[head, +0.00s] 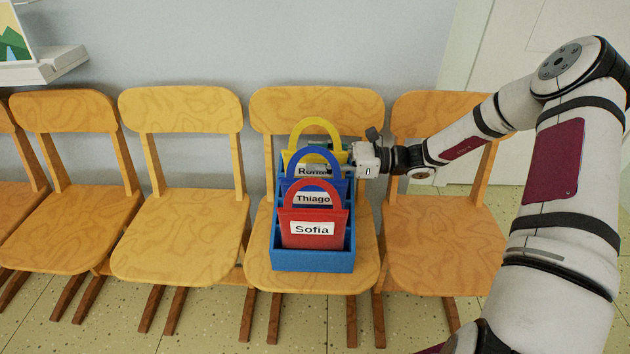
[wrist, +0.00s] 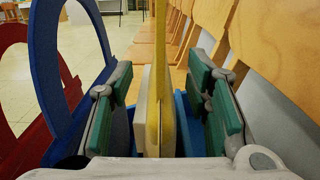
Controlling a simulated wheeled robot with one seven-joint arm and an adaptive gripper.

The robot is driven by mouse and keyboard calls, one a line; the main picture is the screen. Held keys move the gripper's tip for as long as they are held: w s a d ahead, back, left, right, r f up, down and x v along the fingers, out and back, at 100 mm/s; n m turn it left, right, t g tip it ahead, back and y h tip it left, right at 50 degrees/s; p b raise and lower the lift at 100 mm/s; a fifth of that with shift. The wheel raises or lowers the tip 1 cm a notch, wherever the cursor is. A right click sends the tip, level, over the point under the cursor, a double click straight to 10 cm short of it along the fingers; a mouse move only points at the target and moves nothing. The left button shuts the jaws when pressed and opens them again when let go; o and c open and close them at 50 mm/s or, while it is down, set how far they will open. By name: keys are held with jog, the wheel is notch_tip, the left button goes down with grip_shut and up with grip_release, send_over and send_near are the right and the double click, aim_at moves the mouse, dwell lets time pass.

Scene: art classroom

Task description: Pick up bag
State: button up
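Three felt-like bags stand one behind another in a blue crate (head: 300,262) on a chair. The front one is the red bag (head: 310,216), labelled "Sofia". Behind it is the blue bag (head: 315,184), labelled "Thiago". At the back is the yellow bag (head: 315,121), its label partly hidden and starting "Rona". My gripper (head: 338,168) reaches in from the right at the yellow bag. In the wrist view, my gripper's green-padded fingers (wrist: 163,88) are open, one on each side of the yellow bag (wrist: 164,100), with gaps visible. The blue bag (wrist: 50,75) is close to the left finger.
The crate's chair (head: 360,275) stands in a row of wooden chairs against a wall. The chair to the right (head: 440,240) is empty, under my arm. The chair to the left (head: 180,245) is also empty. A white shelf (head: 45,65) hangs at upper left.

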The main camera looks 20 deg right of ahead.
grip_shut()
jog(key=shift+r, duration=0.1)
